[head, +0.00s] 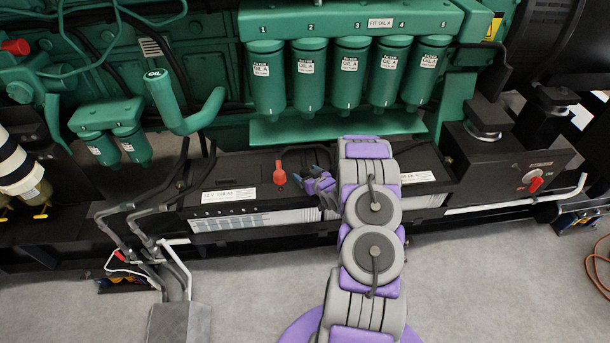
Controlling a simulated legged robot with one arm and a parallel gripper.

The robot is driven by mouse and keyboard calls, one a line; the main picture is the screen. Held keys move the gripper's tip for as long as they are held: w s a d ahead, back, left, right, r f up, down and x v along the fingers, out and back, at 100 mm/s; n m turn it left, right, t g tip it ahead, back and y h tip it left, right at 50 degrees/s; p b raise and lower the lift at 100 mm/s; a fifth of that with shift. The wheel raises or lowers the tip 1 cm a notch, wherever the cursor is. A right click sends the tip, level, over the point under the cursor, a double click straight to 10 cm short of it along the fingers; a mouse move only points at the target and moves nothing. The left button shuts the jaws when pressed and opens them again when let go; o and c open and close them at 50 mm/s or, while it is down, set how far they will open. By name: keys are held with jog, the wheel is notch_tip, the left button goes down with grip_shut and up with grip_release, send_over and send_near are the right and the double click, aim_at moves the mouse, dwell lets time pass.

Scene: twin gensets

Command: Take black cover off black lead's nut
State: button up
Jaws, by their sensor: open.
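My arm reaches forward over the batteries in the head view. My gripper (307,176) is small and purple with dark fingertips, pointing left just above the left battery (225,198). It is open, and I see nothing between its fingers. A red terminal cover (280,174) stands on the battery just left of the gripper, apart from it. I cannot make out the black cover or its nut; the dark battery top, the gripper and my arm may hide them. Black cables (183,165) run down at the battery's left end.
A second battery (425,170) lies right of my arm, partly hidden. Green oil filters (308,75) hang above the batteries. A box with a red rotary switch (533,183) stands at right. Grey cables (140,225) rise at left.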

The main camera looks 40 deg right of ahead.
jog(key=shift+d, duration=0.25)
jog(key=shift+c, duration=0.5)
jog(key=shift+a, duration=0.15)
jog(key=c, duration=1)
